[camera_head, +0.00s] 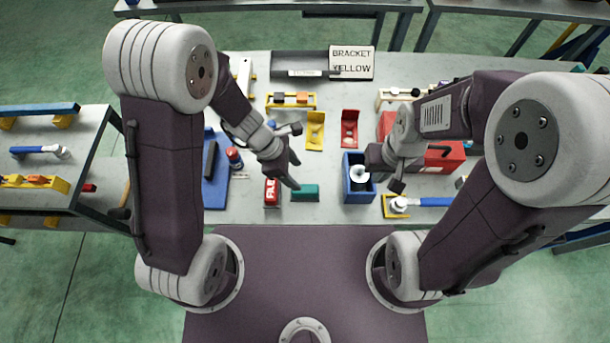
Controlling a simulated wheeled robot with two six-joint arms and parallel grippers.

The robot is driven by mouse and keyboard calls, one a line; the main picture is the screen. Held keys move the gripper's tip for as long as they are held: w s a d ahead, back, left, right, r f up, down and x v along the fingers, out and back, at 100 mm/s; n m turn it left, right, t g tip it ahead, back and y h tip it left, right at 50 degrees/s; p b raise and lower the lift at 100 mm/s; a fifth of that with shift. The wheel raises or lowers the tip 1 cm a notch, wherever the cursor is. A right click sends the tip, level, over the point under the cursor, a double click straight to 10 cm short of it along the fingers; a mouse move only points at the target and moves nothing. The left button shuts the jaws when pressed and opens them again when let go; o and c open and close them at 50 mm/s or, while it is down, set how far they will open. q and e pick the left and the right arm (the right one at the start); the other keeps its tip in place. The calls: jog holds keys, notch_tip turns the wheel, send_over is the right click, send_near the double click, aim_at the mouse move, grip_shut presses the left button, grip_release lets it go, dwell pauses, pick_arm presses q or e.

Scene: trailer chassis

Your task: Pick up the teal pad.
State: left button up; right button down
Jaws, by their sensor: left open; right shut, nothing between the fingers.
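The teal pad (305,193) lies flat on the workbench near its front edge, just right of a red block with white letters (272,192). My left gripper (292,176) is open, just behind and to the left of the pad, above the bench. Its fingers hide little of the pad, and the space between them looks empty. My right gripper (388,178) is shut and empty, beside and over the right side of the blue bin (358,197).
Yellow (315,130) and red brackets (350,129) stand behind the pad. A blue tray (215,190) lies left, a red toolbox (445,158) right. A sign reading "BRACKET YELLOW" (351,62) stands at the back. The bench between the pad and the brackets is mostly clear.

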aim_at(304, 189)
pick_arm(q)
jog(key=s, duration=0.2)
jog(key=s+f+b, duration=0.1)
jog(key=shift+d, duration=0.3)
jog(key=shift+s+d+f+b, duration=0.1)
jog(key=shift+d+f+b, duration=0.2)
jog(key=shift+f, duration=0.3)
jog(key=shift+w+d+f+b, duration=0.25)
jog(key=shift+w+f+b, duration=0.05)
jog(key=shift+w+f, duration=0.85)
jog(key=f, duration=0.1)
jog(key=f+b, duration=0.1)
jog(key=s+d+f, duration=0.1)
jog(key=shift+d+f, duration=0.1)
jog(key=shift+f, duration=0.1)
jog(key=shift+w+d, duration=0.1)
jog(key=shift+w, duration=0.2)
jog(key=c, duration=0.5)
jog(key=shift+s, duration=0.15)
grip_shut()
pick_arm(e)
jog(key=s+f, duration=0.2)
jog(key=f, duration=0.1)
